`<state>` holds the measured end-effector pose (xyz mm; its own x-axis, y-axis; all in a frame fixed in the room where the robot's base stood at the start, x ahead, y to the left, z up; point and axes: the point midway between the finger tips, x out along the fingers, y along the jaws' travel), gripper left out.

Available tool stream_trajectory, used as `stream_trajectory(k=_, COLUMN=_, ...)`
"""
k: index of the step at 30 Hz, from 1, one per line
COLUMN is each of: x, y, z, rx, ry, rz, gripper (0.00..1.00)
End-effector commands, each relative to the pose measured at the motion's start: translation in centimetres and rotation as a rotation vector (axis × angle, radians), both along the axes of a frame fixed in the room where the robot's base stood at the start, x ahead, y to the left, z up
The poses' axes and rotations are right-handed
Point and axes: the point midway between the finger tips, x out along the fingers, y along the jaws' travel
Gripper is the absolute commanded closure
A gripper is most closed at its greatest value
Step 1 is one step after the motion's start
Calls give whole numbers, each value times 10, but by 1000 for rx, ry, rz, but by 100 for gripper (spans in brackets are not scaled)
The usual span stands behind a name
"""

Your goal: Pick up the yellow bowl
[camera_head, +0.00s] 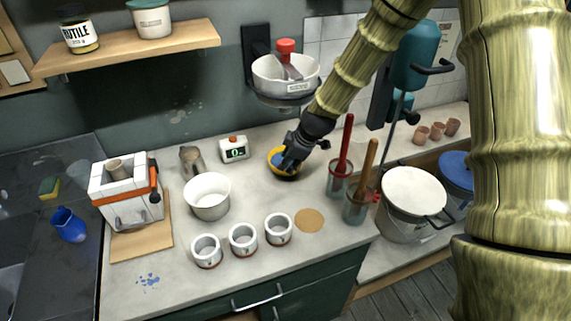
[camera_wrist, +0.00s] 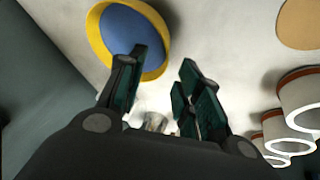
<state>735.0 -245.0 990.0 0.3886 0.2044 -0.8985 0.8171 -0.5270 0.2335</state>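The yellow bowl (camera_head: 275,155) with a blue inside sits on the light counter below the wall-mounted white pan. My gripper (camera_head: 289,163) is over it in the head view and hides its right part. In the wrist view the bowl (camera_wrist: 163,68) shows at the upper left, with a yellow rim and blue inside. My gripper (camera_wrist: 158,88) has its two dark green fingers spread apart, with nothing held between them. The left finger overlaps the bowl's lower edge in the picture. I cannot tell whether it touches the bowl.
A white bowl (camera_head: 208,205) and a timer (camera_head: 234,149) stand to the left. Several white cups, including one in front (camera_head: 278,236), line the counter's front. Tools in jars (camera_head: 340,178) stand right, near a tan disc (camera_head: 309,220).

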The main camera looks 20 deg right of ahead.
Motion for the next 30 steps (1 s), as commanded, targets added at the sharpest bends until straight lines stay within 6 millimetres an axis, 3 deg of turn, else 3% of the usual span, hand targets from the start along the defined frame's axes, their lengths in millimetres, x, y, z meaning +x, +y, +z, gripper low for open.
stream_trajectory(k=11, x=4, y=2, z=-12, rx=0, ry=1, rz=-1, gripper=65)
stream_trajectory(k=30, x=19, y=12, z=-51, rx=0, ry=-1, rz=-1, gripper=65)
